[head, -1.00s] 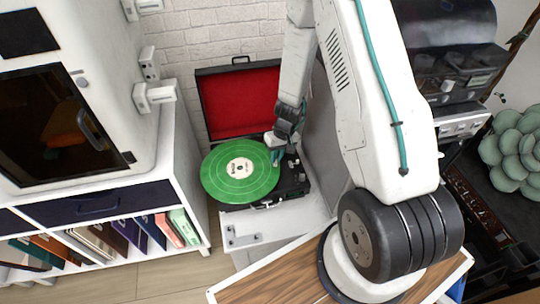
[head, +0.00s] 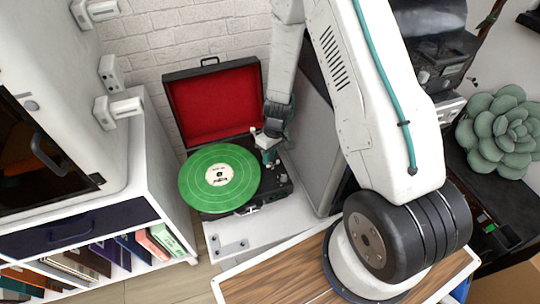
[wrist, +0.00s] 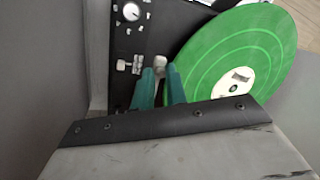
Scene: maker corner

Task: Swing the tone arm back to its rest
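The record player stands open, its black deck (head: 282,186) carrying a green record (head: 240,186), which also shows in the wrist view (wrist: 225,50). My gripper (head: 269,158) is low over the deck, just right of the record. In the wrist view its teal fingers (wrist: 160,76) stand close together, with a narrow gap. The pale end of the tone arm (wrist: 160,62) shows between and just beyond the fingertips, beside the record's rim; they appear closed on it. The rest of the tone arm is hidden by my gripper. A small metal fitting (wrist: 130,66), possibly the rest, lies left of the fingers.
The raised red-lined lid (head: 212,103) stands behind the record. A grey panel (head: 312,150) rises close to the deck's right side. A white shelf unit (head: 155,150) with books is at the left. A wooden-topped surface (head: 290,275) lies in front.

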